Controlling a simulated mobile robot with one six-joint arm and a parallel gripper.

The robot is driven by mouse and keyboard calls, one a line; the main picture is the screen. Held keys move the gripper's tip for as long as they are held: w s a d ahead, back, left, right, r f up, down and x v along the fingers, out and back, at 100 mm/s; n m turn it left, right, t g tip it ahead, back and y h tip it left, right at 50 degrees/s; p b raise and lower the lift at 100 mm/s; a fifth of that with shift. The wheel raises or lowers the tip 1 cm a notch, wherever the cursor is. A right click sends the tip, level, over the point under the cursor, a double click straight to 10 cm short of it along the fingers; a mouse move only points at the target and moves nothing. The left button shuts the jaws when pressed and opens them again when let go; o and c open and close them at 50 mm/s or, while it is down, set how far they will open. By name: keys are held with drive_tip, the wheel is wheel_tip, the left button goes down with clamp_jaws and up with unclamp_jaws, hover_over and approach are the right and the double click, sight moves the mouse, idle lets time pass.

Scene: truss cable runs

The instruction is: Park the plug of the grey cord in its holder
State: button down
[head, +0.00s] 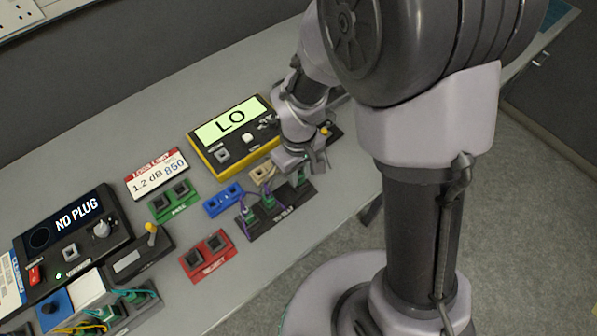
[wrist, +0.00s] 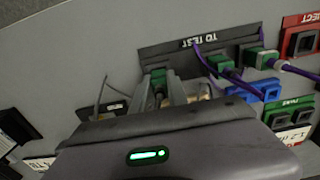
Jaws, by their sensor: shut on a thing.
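My gripper (wrist: 160,88) is shut on a green plug (wrist: 157,77) at the left end of the black TO TEST block (wrist: 186,50). The plug's tip is at the block's edge; I cannot tell how deep it sits. In the head view my gripper (head: 304,166) is over the right end of the TO TEST block (head: 283,222), where some green (head: 301,180) shows below the fingers. A thin grey cord (wrist: 100,95) shows left of the fingers in the wrist view; its join to the plug is hidden. A tan holder (head: 262,173) stands beside the block, partly behind my fingers in the wrist view.
Two green plugs with purple cords (wrist: 222,63) sit in the same block. A blue holder (head: 223,201), green PASS holder (head: 174,202) and red REJECT holder (head: 208,256) stand nearby.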

drive_tip(key=shift+f+b, duration=0.35)
drive_tip(key=shift+f, duration=0.1)
idle(0.6)
drive_tip(key=c, duration=1.2)
unclamp_jaws()
drive_tip(key=shift+r, duration=0.1)
drive_tip(key=shift+r+p, duration=2.1)
drive_tip(key=shift+r, duration=0.3)
wheel_tip(320, 180, up, 4)
drive_tip(key=p, duration=0.3)
drive_tip(key=shift+r+p, duration=0.15)
drive_tip(key=shift+p, duration=0.15)
